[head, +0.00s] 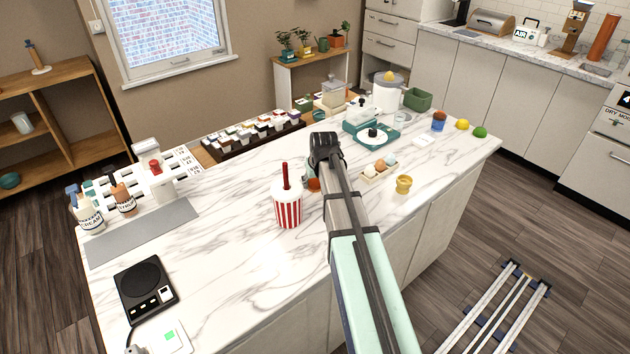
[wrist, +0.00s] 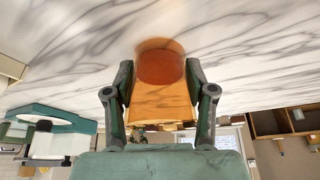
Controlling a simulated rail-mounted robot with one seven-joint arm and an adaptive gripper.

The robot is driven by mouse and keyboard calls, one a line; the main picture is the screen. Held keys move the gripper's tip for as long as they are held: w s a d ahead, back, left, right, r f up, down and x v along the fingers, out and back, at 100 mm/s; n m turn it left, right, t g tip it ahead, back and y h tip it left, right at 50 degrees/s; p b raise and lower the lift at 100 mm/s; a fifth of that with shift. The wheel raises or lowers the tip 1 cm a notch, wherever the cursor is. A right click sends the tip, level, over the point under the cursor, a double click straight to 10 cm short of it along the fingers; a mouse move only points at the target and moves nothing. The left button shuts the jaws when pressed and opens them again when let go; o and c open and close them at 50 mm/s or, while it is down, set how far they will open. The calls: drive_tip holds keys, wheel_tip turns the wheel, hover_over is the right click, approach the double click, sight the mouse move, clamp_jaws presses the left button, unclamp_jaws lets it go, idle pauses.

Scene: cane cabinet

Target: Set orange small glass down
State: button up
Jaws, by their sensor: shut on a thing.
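The small orange glass (wrist: 160,95) is between the two fingers of my gripper (wrist: 159,72) in the wrist view. My gripper is shut on it. Its far end is close to the marble counter; I cannot tell if it touches. In the head view only a small orange part of the glass (head: 314,185) shows beside my arm, low over the marble counter (head: 235,255). My gripper there is mostly hidden behind my own wrist.
A red-and-white striped cup with a red straw (head: 288,207) stands just left of the glass. An egg tray (head: 376,175) and a small yellow cup (head: 403,184) are to the right. A black scale (head: 146,287) sits front left. The counter's front middle is clear.

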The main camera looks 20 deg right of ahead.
drive_tip(key=o, duration=1.4)
drive_tip(key=shift+f, duration=0.1)
drive_tip(key=b+v, duration=0.2)
drive_tip(key=v, duration=0.9)
drive_tip(key=shift+r, duration=0.35)
drive_tip(key=shift+o, duration=0.7)
drive_tip(key=shift+s+r, duration=0.15)
drive_tip(key=shift+r, duration=0.15)
